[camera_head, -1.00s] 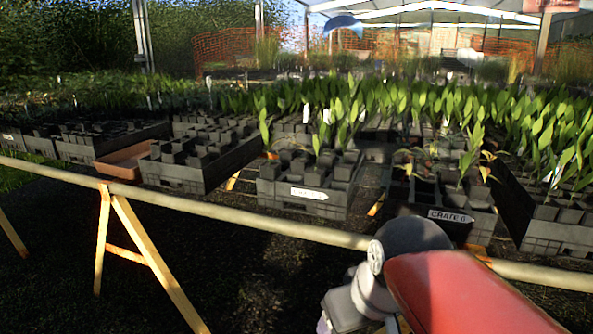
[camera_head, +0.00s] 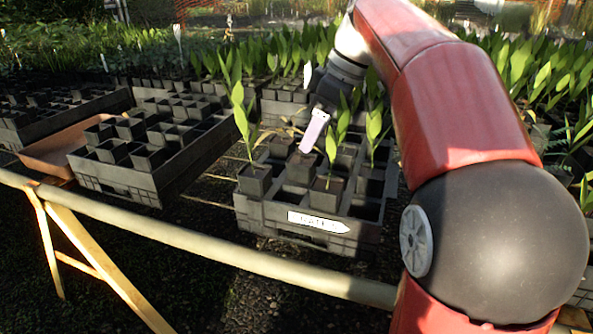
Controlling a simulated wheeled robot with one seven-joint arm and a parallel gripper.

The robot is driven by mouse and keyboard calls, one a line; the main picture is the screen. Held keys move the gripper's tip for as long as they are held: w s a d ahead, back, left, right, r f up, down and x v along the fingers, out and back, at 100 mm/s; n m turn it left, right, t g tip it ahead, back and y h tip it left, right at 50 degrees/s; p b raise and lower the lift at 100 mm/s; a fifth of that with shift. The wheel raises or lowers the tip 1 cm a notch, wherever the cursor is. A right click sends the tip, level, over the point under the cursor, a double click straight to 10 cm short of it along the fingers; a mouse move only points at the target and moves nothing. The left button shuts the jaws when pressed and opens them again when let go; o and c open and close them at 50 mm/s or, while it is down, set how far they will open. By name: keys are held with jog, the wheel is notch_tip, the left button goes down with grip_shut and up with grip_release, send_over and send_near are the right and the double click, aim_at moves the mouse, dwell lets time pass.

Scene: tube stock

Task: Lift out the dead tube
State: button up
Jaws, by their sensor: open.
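A black crate (camera_head: 262,215) with a white label stands in the middle, holding several square black tubes. Green seedlings stand in a front-left tube (camera_head: 255,180), a front tube (camera_head: 327,195) and toward the right. Thin brown, wilted leaves (camera_head: 268,134) show among the tubes near the crate's middle; which tube they grow from is hard to tell. My gripper (camera_head: 313,133) reaches down over the crate's middle, its pale finger just above a tube (camera_head: 300,168) there. Its jaws are open, and no tube shows between them. The gripper and leaves hide part of the rear tubes.
A second black crate (camera_head: 120,180) with several tubes stands to the left, beside a terracotta tray (camera_head: 58,152). A rail (camera_head: 200,238) runs along the bench front. Dense green plants fill the back. My red arm covers the right side.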

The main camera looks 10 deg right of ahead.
aim_at(302, 158)
jog(key=x, duration=0.5)
jog(key=s+b+x, duration=0.1)
jog(key=x, duration=0.1)
jog(key=shift+a+f, duration=0.2)
jog(key=shift+f, duration=0.05)
jog(key=shift+w, duration=0.1)
jog(key=c, duration=1.4)
jog(key=shift+c, duration=0.4)
jog(key=shift+r, duration=0.2)
